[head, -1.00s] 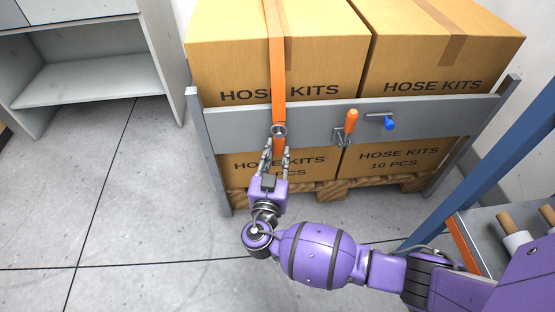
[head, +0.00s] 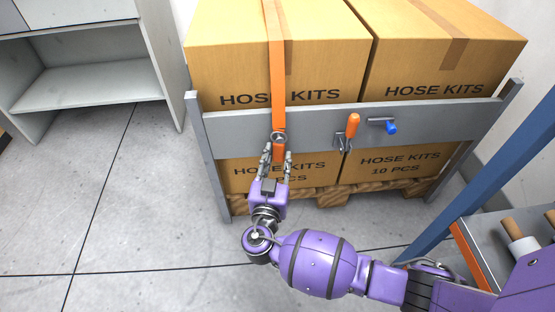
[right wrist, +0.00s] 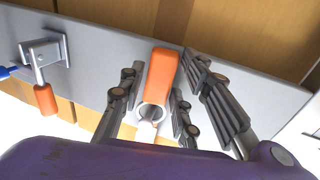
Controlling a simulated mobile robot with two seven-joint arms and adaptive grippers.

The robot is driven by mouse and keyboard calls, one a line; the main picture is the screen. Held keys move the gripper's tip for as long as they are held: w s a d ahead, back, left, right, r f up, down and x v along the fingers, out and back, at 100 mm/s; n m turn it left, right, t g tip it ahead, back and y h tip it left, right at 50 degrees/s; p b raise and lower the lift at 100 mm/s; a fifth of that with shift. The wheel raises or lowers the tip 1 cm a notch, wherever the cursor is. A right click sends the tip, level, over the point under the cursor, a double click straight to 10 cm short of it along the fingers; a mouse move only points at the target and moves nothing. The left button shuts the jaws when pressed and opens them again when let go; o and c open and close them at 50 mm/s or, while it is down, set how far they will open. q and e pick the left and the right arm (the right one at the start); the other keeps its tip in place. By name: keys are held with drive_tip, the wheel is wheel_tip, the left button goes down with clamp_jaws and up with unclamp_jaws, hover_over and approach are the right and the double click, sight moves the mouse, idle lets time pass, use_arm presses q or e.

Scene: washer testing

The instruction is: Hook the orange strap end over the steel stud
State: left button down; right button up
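The orange strap (head: 277,65) runs down over the left upper box to a steel ring (head: 279,137) at the front rail. An orange end tab (head: 277,155) hangs below the ring. My right gripper (head: 277,156) is open, with one finger on each side of the tab. In the right wrist view, the tab (right wrist: 160,75) and ring (right wrist: 150,112) lie between the fingers, with narrow gaps visible. A pale piece shows in the ring; I cannot tell whether it is the steel stud. My left gripper is not in view.
An orange-handled lever (head: 351,127) and a blue-tipped peg (head: 388,127) are on the grey rail (head: 440,115), right of the strap. Boxes stand on a wooden pallet (head: 340,193). A blue post (head: 480,180) rises at right. The left floor is clear.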

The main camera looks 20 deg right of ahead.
drive_tip(key=shift+o, duration=1)
drive_tip(key=shift+s, duration=0.1)
drive_tip(key=v, duration=1.2)
drive_tip(key=shift+f, duration=0.1)
